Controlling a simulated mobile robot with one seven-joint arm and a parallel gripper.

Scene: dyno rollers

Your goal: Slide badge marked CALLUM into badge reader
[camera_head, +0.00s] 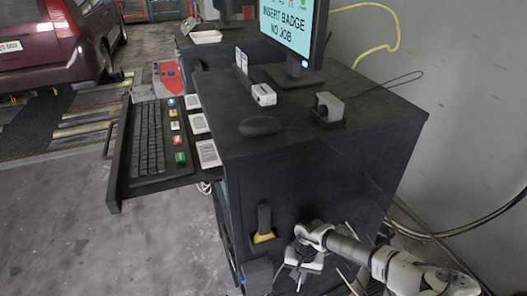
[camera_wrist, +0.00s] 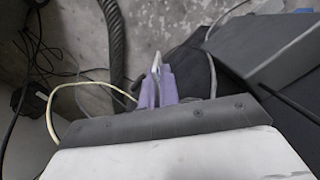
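The monitor (camera_head: 291,22) on the black cabinet reads "INSERT BADGE NO JOB". Upright white cards with blue marks (camera_head: 241,61) stand on the cabinet top. Beside them is a small white box (camera_head: 263,94); I cannot tell whether it is the badge reader. No name, CALLUM included, is legible. My gripper (camera_head: 300,275) is low beside the cabinet's side, well below its top and apart from the cards. In the wrist view, its purple fingers (camera_wrist: 157,85) are close together around a pale narrow tip; I cannot tell whether this is a held thing.
A keyboard (camera_head: 150,140) and several cards and coloured keys lie on the pull-out shelf. A black puck (camera_head: 259,127) and a grey block (camera_head: 329,107) sit on the cabinet top (camera_head: 300,145). A yellow-handled item (camera_head: 264,224) is on its side. Cables hang nearby.

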